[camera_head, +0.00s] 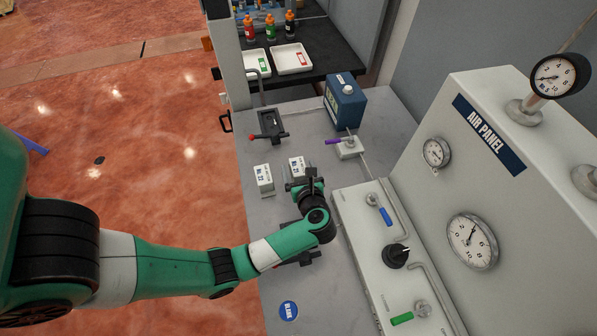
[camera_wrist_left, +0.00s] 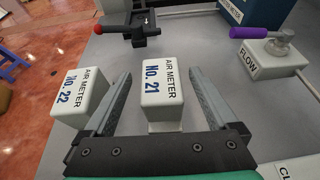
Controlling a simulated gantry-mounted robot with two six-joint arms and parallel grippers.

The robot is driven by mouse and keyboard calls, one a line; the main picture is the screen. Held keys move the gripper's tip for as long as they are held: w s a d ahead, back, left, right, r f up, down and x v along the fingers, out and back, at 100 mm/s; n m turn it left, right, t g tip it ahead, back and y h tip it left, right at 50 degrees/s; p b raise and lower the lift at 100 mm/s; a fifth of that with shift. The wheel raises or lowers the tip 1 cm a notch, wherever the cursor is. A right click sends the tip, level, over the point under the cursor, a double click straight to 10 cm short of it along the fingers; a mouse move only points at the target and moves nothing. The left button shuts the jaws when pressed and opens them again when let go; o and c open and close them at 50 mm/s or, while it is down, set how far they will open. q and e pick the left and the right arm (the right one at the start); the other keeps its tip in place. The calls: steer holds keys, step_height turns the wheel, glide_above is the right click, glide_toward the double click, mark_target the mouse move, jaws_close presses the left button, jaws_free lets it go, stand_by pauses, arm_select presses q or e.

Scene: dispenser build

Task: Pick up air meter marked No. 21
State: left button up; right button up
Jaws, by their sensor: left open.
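The air meter marked No. 21 (camera_wrist_left: 163,95) is a white block with blue lettering. In the left wrist view it stands between the two open fingers of my left gripper (camera_wrist_left: 158,100), with a gap on each side. In the head view the No. 21 meter (camera_head: 297,165) stands on the grey bench, just beyond my left gripper (camera_head: 305,183). The similar air meter marked No. 22 (camera_wrist_left: 83,97) stands to its left, outside the left finger; it also shows in the head view (camera_head: 263,178). My right gripper is not in view.
A black fixture with a red-tipped handle (camera_head: 269,126) lies behind the meters. A blue box (camera_head: 345,102) and the FLOW valve with a purple handle (camera_head: 348,147) stand at back right. The air panel (camera_head: 500,190) borders the bench on the right. A blue round BLANK marker (camera_head: 288,311) lies in front.

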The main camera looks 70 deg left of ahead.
mark_target(296, 162)
arm_select(q)
steer(key=x, duration=0.4)
steer(key=shift+a+b, duration=0.1)
steer(key=shift+b, duration=0.25)
jaws_close()
